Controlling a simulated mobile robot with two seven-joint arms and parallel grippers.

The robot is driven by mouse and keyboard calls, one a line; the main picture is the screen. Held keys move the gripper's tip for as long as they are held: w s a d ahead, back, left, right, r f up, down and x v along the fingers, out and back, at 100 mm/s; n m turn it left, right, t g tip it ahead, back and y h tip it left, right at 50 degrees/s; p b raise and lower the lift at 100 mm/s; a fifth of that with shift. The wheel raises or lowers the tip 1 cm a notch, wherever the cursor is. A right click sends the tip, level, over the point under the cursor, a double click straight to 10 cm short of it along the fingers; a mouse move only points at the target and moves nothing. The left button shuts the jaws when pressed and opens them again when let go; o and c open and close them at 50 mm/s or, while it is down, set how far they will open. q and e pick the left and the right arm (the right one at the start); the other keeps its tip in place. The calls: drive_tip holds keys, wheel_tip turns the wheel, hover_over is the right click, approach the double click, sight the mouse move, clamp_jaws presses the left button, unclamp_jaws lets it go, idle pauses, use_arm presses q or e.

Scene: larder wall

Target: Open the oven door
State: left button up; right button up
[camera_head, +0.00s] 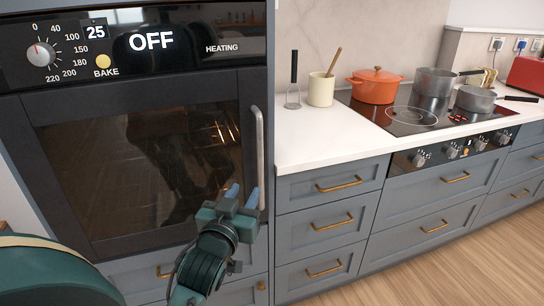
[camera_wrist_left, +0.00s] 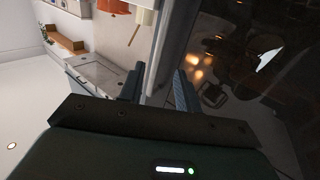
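The oven door (camera_head: 85,165) is dark with a glass window and looks shut. Its upright metal handle (camera_head: 259,150) runs along the door's right edge. My left gripper (camera_head: 242,195) is at the handle's lower end, with its blue fingers pointing up towards the door. In the left wrist view, the two fingers (camera_wrist_left: 157,90) stand apart with a gap between them. A grey upright bar, which looks like the handle (camera_wrist_left: 172,45), lines up with that gap. I cannot tell whether the fingers touch it. The right gripper is not in view.
The control panel (camera_head: 150,42) above the door reads OFF, with a dial at its left. To the right are drawers (camera_head: 330,225) and a white counter (camera_head: 310,135) with an orange pot (camera_head: 375,87) and grey pans. The wooden floor (camera_head: 470,265) is clear.

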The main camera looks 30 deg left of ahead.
sight(260, 166)
use_arm(q)
drive_tip(key=x, duration=1.2)
drive_tip(key=shift+w+a, duration=0.1)
drive_tip(key=shift+w, duration=0.3)
clamp_jaws()
